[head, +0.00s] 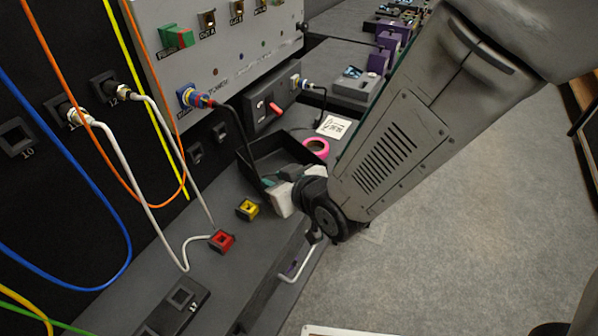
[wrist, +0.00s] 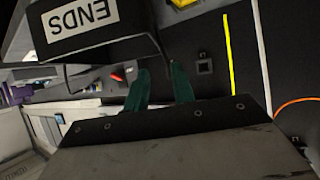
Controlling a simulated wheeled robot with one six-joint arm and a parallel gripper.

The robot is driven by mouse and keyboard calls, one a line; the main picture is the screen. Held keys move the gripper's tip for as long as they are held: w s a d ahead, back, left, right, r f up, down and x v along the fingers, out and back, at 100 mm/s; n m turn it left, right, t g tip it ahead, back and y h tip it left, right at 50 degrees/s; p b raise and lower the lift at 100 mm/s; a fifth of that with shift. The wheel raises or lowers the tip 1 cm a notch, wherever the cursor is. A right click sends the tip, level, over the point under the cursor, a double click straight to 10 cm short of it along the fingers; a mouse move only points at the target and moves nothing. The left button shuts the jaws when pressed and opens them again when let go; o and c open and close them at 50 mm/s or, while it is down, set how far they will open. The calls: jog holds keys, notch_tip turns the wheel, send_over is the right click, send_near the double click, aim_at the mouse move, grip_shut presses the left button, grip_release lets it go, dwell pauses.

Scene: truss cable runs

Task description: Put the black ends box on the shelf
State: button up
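The black ends box (head: 262,158) is an open-topped tray at the back of the dark grey ledge (head: 215,275) in the head view. In the wrist view its white label (wrist: 83,24) reads ENDS upside down, at upper left. My gripper (head: 279,180) is at the box's near side. In the wrist view its two green fingers (wrist: 160,72) stand apart with a gap between them. The box's edge comes close to the fingertips; I cannot tell whether they touch it. My wrist hides part of the box's near side. I cannot tell which surface is the shelf.
A yellow block (head: 247,209) and a red block (head: 222,240) sit on the ledge. A pink tape roll (head: 316,148) and a white card (head: 334,127) lie beyond the box. White cables (head: 150,200) hang from the panel at left. Open floor (head: 440,240) lies right.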

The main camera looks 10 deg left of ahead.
jog(key=w+d+r+m+g+h, duration=0.1)
jog(key=d+r+m+h, duration=0.3)
jog(key=d, duration=0.7)
jog(key=w+d+r+m+g+h, duration=0.15)
jog(key=d+r, duration=0.35)
jog(key=d, duration=0.6)
jog(key=s+d+r+m+g+h, duration=0.1)
jog(key=s+d+r+m+g, duration=0.1)
jog(key=s+d+r, duration=0.2)
jog(key=s+d+r+m+g+h, duration=0.2)
jog(key=s+d+r, duration=0.1)
jog(key=s+d, duration=0.8)
jog(key=s, duration=0.3)
jog(key=shift+s+d+r+g, duration=0.3)
jog(key=shift+s+r+g, duration=0.05)
